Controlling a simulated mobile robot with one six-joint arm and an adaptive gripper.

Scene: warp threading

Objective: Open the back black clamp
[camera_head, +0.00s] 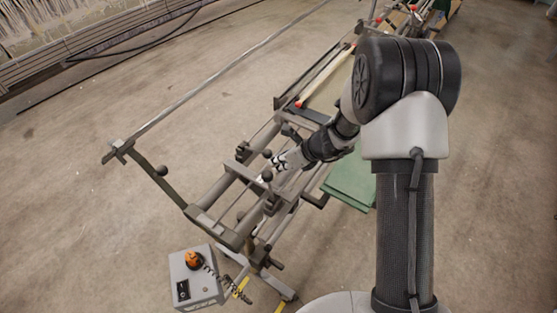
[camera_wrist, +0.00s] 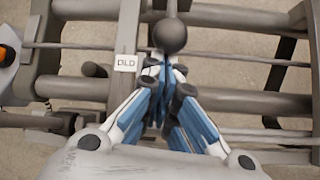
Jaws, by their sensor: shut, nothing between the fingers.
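My gripper (camera_wrist: 166,84) is shut, its blue-and-white fingers together. In the wrist view the fingertips lie just below a dark round knob (camera_wrist: 171,36) at the middle of the frame's rails. Whether they touch the knob, I cannot tell. In the head view my gripper (camera_head: 272,170) reaches down to the metal frame (camera_head: 232,192), near dark round knobs (camera_head: 267,154). I cannot tell for sure which part is the back black clamp.
A grey control box (camera_head: 196,280) with an orange button stands at the frame's lower left end. A long rail (camera_head: 220,77) runs along the frame's far side. A green panel (camera_head: 350,181) lies under the arm. Open concrete floor surrounds the frame.

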